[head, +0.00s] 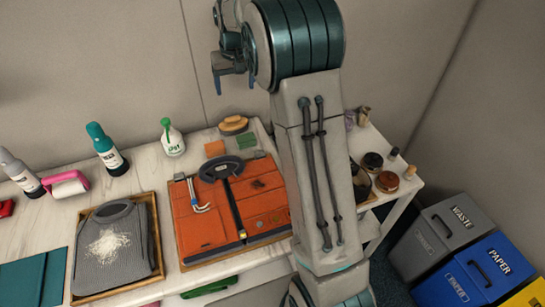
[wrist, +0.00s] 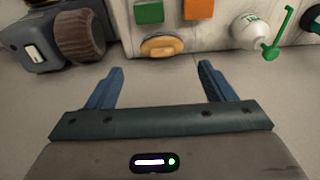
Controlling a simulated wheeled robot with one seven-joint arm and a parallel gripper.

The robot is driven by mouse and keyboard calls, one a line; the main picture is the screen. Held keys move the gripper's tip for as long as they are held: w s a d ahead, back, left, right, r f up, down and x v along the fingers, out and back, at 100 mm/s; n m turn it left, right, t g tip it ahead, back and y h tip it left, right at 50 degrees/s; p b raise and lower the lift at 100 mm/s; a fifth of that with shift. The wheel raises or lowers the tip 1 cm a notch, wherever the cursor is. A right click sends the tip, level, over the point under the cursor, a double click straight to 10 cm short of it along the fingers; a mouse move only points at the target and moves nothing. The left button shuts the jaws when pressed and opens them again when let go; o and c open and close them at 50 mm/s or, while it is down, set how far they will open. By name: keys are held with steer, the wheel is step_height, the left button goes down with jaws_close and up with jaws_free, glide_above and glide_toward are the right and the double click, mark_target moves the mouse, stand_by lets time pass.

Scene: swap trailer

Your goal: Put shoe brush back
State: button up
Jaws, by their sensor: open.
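An oval wooden brush (head: 233,125), which looks like the shoe brush, lies at the back edge of the marble-topped table (head: 150,172). It also shows in the wrist view (wrist: 162,46), just beyond the fingertips and roughly centred between them. My gripper (head: 234,82) is above the brush near the wall in the head view. Its two blue fingers are spread wide with nothing between them in the wrist view (wrist: 162,68). The brush and gripper look apart.
Beside the brush are a green block (head: 246,141), an orange block (head: 214,148) and a spray bottle (head: 172,138). An orange case (head: 205,225) lies in front. A side table (head: 405,195) at right holds tins and small bottles, partly behind my arm. Bins (head: 440,235) stand beyond.

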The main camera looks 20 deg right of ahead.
steer(key=s+r, duration=0.3)
steer(key=s, duration=0.5)
steer(key=s+r, duration=0.3)
steer(key=s, duration=0.6)
steer(key=s+f+t, duration=0.1)
steer(key=s+f, duration=0.3)
steer(key=s, duration=1.3)
steer(key=shift+s+a+f, duration=0.15)
steer(key=shift+s+a, duration=0.05)
steer(key=shift+s, duration=0.15)
steer(key=shift+c, duration=0.4)
